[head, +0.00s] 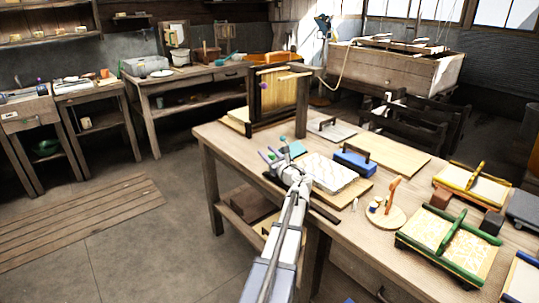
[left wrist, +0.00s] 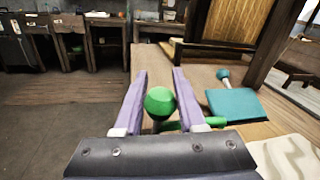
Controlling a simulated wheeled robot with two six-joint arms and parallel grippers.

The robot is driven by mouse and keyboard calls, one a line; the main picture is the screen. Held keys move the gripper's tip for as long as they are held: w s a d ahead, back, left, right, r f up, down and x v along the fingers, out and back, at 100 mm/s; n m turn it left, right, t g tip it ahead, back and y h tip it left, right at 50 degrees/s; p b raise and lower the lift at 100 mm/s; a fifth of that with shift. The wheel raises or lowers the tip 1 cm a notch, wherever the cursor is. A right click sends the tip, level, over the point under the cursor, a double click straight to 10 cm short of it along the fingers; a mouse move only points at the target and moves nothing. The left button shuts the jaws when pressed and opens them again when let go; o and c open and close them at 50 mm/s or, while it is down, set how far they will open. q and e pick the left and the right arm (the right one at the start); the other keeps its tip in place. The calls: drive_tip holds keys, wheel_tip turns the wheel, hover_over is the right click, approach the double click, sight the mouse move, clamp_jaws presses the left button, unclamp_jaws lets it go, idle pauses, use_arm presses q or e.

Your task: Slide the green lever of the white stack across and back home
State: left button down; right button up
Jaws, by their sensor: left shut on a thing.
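The white stack (head: 335,173), with a wavy top, lies on the workbench near its left edge. My left gripper (head: 279,160) is at the left end of the stack. In the left wrist view its two purple fingers stand on either side of the green knob and are shut on it. In the head view my gripper mostly hides the lever. My right gripper is not in view.
A teal block (left wrist: 237,105) with a knob lies beyond the lever. A blue block with a dark handle (head: 354,161) stands right of the stack. A wooden frame (head: 280,96) rises behind. Green (head: 447,243) and yellow (head: 474,186) trimmed moulds lie to the right.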

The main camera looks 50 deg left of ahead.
sight(273, 158)
use_arm(q)
drive_tip(key=shift+a, duration=0.25)
drive_tip(key=c, duration=0.7)
unclamp_jaws()
drive_tip(key=shift+a, duration=0.1)
drive_tip(key=shift+o, duration=0.9)
drive_tip(key=shift+v, duration=4)
